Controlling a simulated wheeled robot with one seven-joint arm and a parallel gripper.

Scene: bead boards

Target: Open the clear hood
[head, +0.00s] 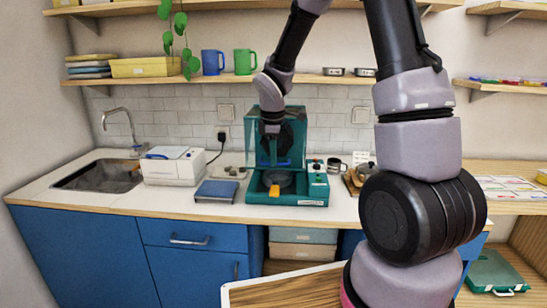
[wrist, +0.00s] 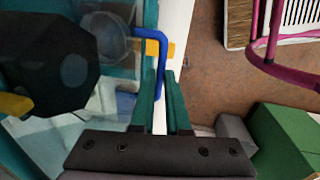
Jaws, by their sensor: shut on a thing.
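The clear hood (head: 262,118) stands raised, upright or nearly so, at the back of the teal bench machine (head: 313,199) in the head view. A round dark dish (head: 283,179) in the base shows below it. The hood's blue handle (wrist: 165,48) is a bent bar in the wrist view. My gripper (wrist: 161,76) has its teal fingers closed on this handle. In the head view my wrist comes down in front of the hood, and the fingertips are hard to make out. An orange tab (head: 275,190) sits at the machine's front edge.
A white box-shaped device (head: 172,168) and a blue-topped scale (head: 216,190) stand left of the machine. A shelf (head: 320,79) with cups runs above. A narrow counter strip lies in front.

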